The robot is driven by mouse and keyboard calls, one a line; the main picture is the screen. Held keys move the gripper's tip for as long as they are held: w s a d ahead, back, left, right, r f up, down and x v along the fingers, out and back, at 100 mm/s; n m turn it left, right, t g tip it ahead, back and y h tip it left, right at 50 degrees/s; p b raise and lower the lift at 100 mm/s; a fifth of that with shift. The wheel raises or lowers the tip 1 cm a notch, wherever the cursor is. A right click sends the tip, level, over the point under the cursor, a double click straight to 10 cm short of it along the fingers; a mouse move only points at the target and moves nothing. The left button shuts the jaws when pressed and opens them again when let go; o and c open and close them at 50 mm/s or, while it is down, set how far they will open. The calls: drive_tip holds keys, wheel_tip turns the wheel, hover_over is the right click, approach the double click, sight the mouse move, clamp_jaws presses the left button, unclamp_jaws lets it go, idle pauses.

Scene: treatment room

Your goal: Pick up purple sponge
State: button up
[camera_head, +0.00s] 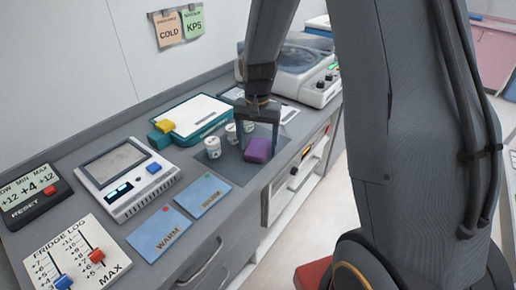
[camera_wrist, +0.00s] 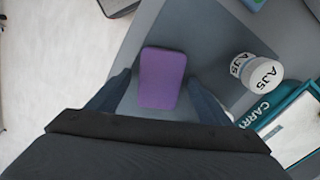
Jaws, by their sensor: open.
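The purple sponge (camera_head: 258,150) lies on a dark grey mat (camera_head: 240,172) near the front edge of the counter. In the wrist view the sponge (camera_wrist: 161,77) is a rounded purple block between and a little beyond my fingers. My gripper (camera_head: 258,142) is open and points down over the sponge, one finger on each side. In the wrist view the gripper (camera_wrist: 158,92) shows both fingers apart, with a gap on either side of the sponge. I cannot tell exactly how high the fingertips are above the mat.
Several white labelled jars (camera_head: 213,147) stand on the mat left of and behind the sponge; one jar (camera_wrist: 262,72) is near the right finger. A teal-edged tray (camera_head: 190,118) lies behind. Blue cards (camera_head: 203,194) lie left. A machine (camera_head: 300,65) stands at the back.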

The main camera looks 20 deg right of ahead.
sight(257, 147)
drive_tip(key=shift+f, duration=0.3)
drive_tip(key=shift+c, duration=0.5)
drive_tip(key=c, duration=1.1)
drive_tip(key=shift+r, duration=0.1)
wheel_tip(257, 147, up, 10)
drive_tip(key=b, duration=0.2)
